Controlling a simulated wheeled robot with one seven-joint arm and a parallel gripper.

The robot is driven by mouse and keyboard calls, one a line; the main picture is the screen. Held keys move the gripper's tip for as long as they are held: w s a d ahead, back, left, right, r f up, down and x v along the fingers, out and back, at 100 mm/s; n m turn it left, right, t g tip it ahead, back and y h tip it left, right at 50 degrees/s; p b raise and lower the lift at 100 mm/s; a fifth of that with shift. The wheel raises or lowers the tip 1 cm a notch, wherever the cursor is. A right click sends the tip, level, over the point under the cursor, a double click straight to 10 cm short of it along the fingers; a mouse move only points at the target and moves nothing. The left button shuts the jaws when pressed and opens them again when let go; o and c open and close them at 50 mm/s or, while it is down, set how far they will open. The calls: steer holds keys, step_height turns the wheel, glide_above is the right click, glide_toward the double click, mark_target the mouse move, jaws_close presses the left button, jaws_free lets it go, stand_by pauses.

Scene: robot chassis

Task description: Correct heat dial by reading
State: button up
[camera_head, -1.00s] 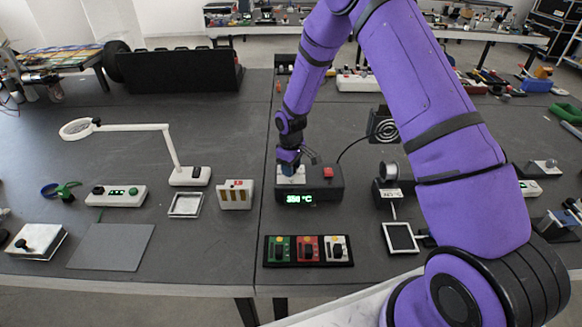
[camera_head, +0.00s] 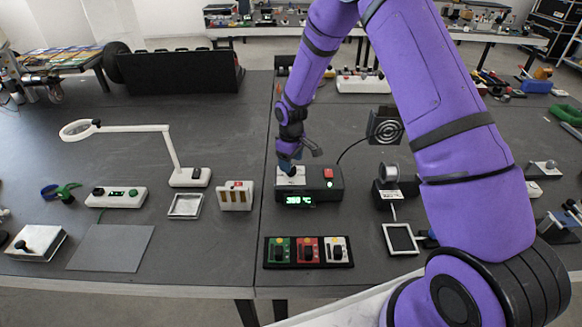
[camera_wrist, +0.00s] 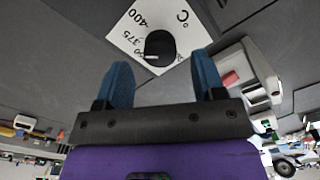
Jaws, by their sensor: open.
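The heat station (camera_head: 322,190) is a dark box with a green lit display (camera_head: 299,200). It reads a three-digit value in °C that looks like 360, but the digits are small. On its top left is a white dial plate (camera_head: 291,181), which also shows in the wrist view (camera_wrist: 132,34) with marks 400, 375 and °C; other marks are partly hidden. The black round dial knob (camera_wrist: 160,43) carries a white pointer line. My gripper (camera_head: 288,167) is above the plate. In the wrist view its blue fingers (camera_wrist: 163,72) are open, with the knob beyond and between their tips, apparently not gripped.
A red button (camera_head: 328,173) is on the station's right. A cable runs from the station toward a fan-like unit (camera_head: 385,126). A block of green, red and white switches (camera_head: 307,251) lies in front. A magnifier lamp (camera_head: 180,150) and white devices stand left. A wire-spool stand (camera_head: 390,185) stands right.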

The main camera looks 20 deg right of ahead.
step_height(320, 180, up, 8)
steer(key=shift+f, duration=0.25)
stand_by(0.4)
steer(key=s+d+r+m+t, duration=0.1)
steer(key=s+d+r+m, duration=0.1)
steer(key=s+r, duration=0.75)
steer(key=s+d+r+m+t, duration=0.2)
steer(key=s+r, duration=0.3)
steer(key=r, duration=1)
steer(key=s+d+r+m+t, duration=0.1)
steer(key=s+r, duration=0.3)
steer(key=s, duration=0.7)
steer(key=s+d+r+m+t, duration=0.1)
steer(key=s+r+m, duration=0.2)
steer(key=s, duration=0.9)
steer(key=shift+d+r, duration=0.4)
steer(key=shift+r, duration=0.05)
